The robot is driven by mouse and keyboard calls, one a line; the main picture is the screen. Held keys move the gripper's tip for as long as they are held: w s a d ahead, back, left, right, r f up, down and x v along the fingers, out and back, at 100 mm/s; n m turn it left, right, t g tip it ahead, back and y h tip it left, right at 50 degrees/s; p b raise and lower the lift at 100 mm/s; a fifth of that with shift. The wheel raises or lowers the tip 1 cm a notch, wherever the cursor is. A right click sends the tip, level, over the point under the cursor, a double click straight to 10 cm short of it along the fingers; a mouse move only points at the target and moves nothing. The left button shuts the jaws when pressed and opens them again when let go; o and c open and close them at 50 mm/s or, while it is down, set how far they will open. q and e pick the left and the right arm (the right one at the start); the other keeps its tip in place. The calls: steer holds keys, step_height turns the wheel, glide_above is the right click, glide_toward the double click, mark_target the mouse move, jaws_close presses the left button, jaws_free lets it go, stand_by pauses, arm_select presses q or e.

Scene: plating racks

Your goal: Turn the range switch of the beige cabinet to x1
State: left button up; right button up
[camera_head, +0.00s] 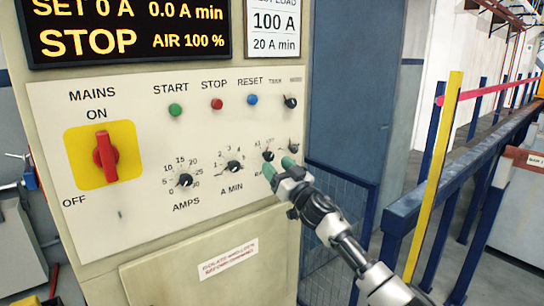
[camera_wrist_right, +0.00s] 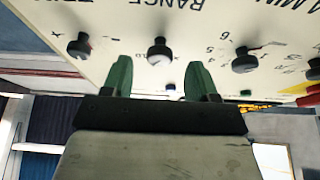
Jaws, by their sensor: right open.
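The beige cabinet (camera_head: 150,235) carries a light control panel with the range switch (camera_head: 268,156), a small black knob, at its lower right. The range label is partly hidden by my right gripper (camera_head: 278,167). That gripper is open, its green fingertips just in front of and below the knob. In the right wrist view, upside down, the range switch (camera_wrist_right: 160,50) appears between the two spread fingers of the gripper (camera_wrist_right: 160,68), and nothing is held. Whether the fingers touch the knob cannot be told. The setting it points to is too small to read. My left gripper is not in view.
Another black knob (camera_head: 293,148) sits just right of the range switch, and the A MIN knob (camera_head: 233,167) is to its left. The red mains switch (camera_head: 105,150) is at far left. A blue railing (camera_head: 400,212) stands right of the cabinet.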

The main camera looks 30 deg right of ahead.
mark_target(267, 156)
steer(key=shift+x, duration=1.45)
steer(key=shift+c, duration=0.2)
steer(key=c, duration=0.9)
